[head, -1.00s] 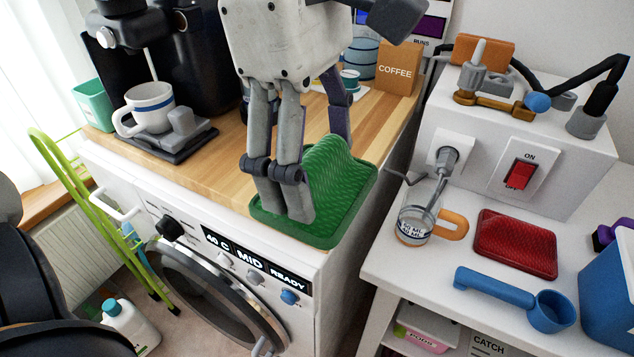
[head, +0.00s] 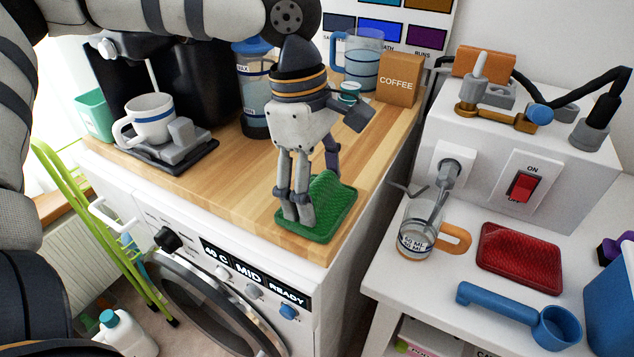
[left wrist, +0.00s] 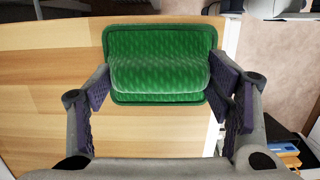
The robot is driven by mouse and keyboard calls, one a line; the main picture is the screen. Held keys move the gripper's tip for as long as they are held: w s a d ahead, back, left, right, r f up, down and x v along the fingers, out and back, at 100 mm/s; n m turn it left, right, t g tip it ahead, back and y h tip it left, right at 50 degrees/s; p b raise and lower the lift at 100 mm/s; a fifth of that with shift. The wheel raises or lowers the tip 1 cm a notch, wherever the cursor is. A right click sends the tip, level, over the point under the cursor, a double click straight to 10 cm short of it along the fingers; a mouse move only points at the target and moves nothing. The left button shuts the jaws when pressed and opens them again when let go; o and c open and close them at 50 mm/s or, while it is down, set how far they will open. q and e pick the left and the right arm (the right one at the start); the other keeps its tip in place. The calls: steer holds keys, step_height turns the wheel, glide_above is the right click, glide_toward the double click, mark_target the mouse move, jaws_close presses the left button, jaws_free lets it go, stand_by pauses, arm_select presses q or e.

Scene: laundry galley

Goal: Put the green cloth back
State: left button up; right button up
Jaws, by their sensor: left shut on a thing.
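The green cloth (head: 322,206) is at the front right corner of the wooden counter, low over it or on it; I cannot tell if it touches. It is a flat, rimmed rectangle with a raised ridge. My left gripper (head: 298,212) points down from above, its fingers at the cloth. In the left wrist view the cloth (left wrist: 160,72) lies between the two fingers of the left gripper (left wrist: 160,95), which is shut on its ridge. My right gripper is not in view.
The wooden counter (head: 245,195) holds a cup (head: 151,120), a coffee machine, a blue-lidded jar (head: 255,95) and a coffee bag (head: 398,80). On the white table at right are a glass mug (head: 415,235), a red cloth (head: 518,258) and a blue scoop (head: 520,312).

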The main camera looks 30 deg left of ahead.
arm_select(q)
steer(key=shift+f, duration=0.15)
steer(key=o, duration=1.1)
steer(key=r, duration=0.4)
steer(key=a+r, duration=0.1)
steer(key=r, duration=0.7)
steer(key=shift+s+a+r, duration=0.1)
steer(key=shift+a+r, duration=0.05)
steer(key=shift+a, duration=0.2)
steer(key=s+d, duration=0.3)
steer(key=s, duration=0.1)
steer(key=s+d, duration=0.3)
steer(key=s, duration=0.1)
steer(key=s+d, duration=0.3)
steer(key=s, duration=0.2)
steer(key=shift+s, duration=0.1)
